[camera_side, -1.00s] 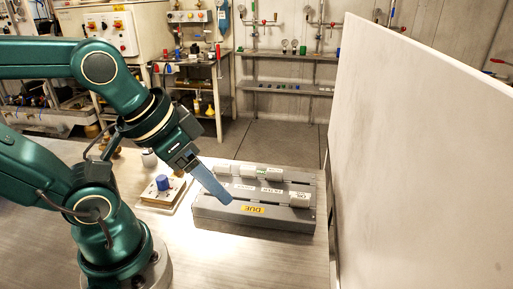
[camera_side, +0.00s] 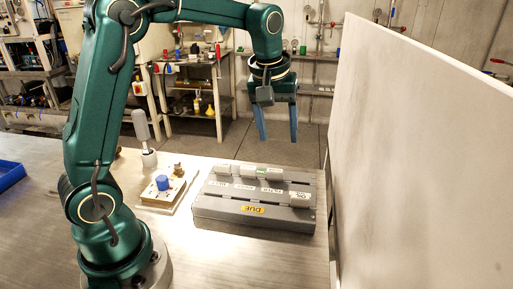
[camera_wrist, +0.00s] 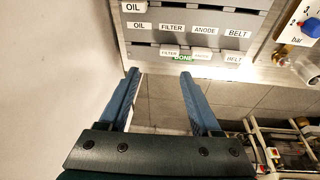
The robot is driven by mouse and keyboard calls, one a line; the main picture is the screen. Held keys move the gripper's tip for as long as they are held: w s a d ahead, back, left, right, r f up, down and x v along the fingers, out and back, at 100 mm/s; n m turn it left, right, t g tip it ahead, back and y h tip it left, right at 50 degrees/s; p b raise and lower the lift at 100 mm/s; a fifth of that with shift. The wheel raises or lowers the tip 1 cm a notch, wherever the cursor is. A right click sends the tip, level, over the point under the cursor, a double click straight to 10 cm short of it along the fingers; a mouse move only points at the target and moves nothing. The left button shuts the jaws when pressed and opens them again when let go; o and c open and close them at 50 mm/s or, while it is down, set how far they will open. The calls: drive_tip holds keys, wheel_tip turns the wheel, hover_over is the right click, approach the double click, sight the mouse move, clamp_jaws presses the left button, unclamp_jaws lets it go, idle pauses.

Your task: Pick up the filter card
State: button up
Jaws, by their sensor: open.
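The filter card (camera_wrist: 169,51) is a small white card marked FILTER in the wrist view. It sits in the rack's row marked DONE, left of the anode card (camera_wrist: 201,53). In the side view the filter card (camera_side: 270,174) is in the back row of the grey rack (camera_side: 240,211), at the right of that row. My gripper (camera_side: 278,138) is above and behind the rack, pointing down, open and empty. In the wrist view my gripper's blue fingers (camera_wrist: 159,73) are apart, with their tips short of the card and nothing between them.
The belt card (camera_wrist: 233,58) is in the same row. The oil card (camera_side: 300,199) stands in the front DUE row. Left of the rack are a plate with a blue knob (camera_side: 162,183) and a grey-handled tool (camera_side: 144,130). A tall pale panel (camera_side: 425,150) stands close on the right.

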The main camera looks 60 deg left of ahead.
drive_tip(key=g, duration=0.2)
hover_over(274, 170)
drive_tip(key=shift+n, duration=0.3)
drive_tip(key=f, duration=0.6)
drive_tip(key=shift+s+d+f, duration=0.1)
drive_tip(key=shift+d+f, duration=0.2)
drive_tip(key=shift+d, duration=0.05)
drive_tip(key=shift+a+f, duration=0.15)
drive_tip(key=shift+f, duration=1.2)
drive_tip(key=shift+a+f, duration=0.1)
drive_tip(key=shift+f, duration=1.2)
drive_tip(key=c, duration=1)
